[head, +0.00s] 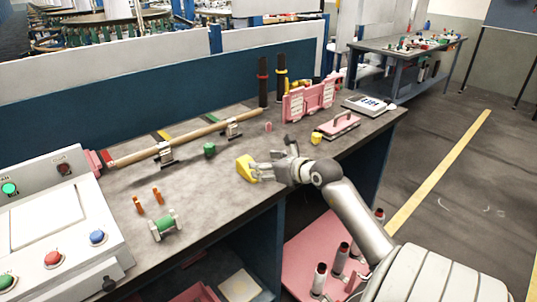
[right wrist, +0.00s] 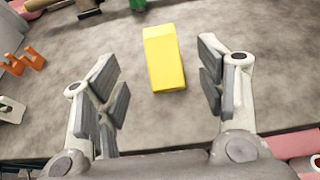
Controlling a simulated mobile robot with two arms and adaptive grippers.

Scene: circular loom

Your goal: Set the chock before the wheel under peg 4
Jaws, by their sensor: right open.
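A yellow block (head: 245,169), which looks like the chock, lies on the grey bench top near its front edge. It also shows in the right wrist view (right wrist: 164,60), between my spread fingers and apart from both. My right gripper (head: 266,168) is open and empty, close beside the block; its exact height over the bench is unclear. Under the bench, a pink cart (head: 305,250) carries upright pegs with dark bobbins (head: 342,258). No peg numbers are readable and no wheel is visible. My left gripper is out of view.
A green-ended spool (head: 163,225) and orange hooks (head: 157,195) are left of the block. Behind are a long wooden rod (head: 190,135) and a green piece (head: 209,150). A yellow piece (head: 316,138) and pink tray (head: 337,127) are to the right. The right floor is clear.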

